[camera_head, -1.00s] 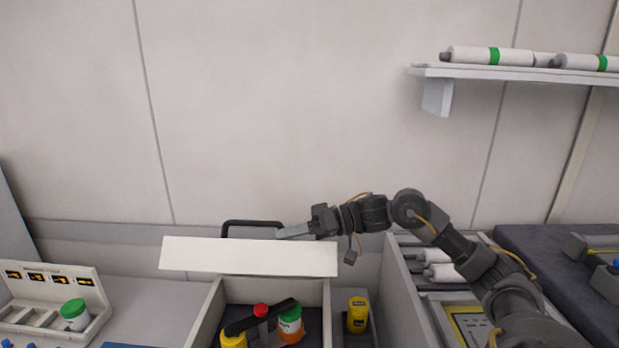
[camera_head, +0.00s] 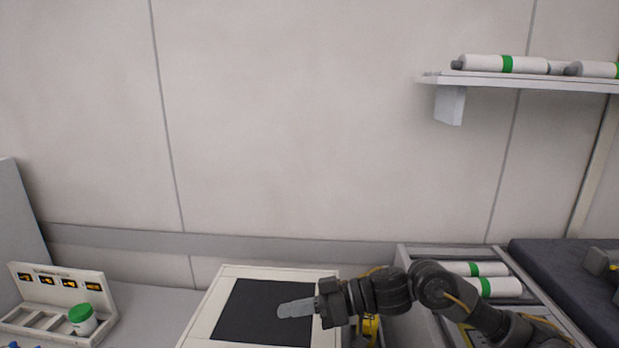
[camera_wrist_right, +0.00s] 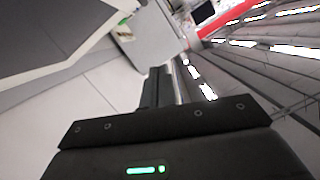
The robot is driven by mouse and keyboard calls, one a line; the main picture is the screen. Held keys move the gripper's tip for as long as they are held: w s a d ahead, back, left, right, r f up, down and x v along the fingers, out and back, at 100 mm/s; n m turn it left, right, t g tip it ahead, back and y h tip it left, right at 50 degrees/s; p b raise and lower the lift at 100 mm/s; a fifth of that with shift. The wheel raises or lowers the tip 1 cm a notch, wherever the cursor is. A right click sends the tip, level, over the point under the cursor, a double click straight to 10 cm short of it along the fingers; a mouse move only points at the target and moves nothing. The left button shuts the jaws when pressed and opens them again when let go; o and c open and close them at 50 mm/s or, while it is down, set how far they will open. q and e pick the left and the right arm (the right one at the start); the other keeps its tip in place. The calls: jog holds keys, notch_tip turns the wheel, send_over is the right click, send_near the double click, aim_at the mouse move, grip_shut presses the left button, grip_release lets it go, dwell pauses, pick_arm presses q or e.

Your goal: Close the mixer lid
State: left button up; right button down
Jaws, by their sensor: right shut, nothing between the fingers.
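The mixer lid (camera_head: 217,313) is in the head view at the bottom centre, a white-bordered panel with a black middle. It lies over the box, and the bottles inside are hidden. Its front part is cut off by the frame edge, so I cannot tell whether it sits fully flush. My right gripper (camera_head: 297,308) is shut and empty, over the right part of the black panel. I cannot tell whether it touches the lid. Its shut fingers also show in the wrist view (camera_wrist_right: 158,88). My left gripper is not in view.
A white rack (camera_head: 58,312) with a green-capped jar (camera_head: 82,320) stands at the left. A yellow bottle (camera_head: 370,328) is partly hidden behind my right arm. White cylinders (camera_head: 490,287) lie in a tray at the right. A wall shelf (camera_head: 520,81) is above.

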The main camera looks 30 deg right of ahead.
jog(key=shift+r, duration=0.1)
jog(key=s+d+r, duration=0.5)
jog(key=d+r, duration=0.1)
jog(key=d, duration=0.2)
jog(key=shift+s+r+p, duration=0.15)
jog(key=shift+s+p, duration=0.05)
jog(key=shift+p, duration=0.2)
dwell(0.5)
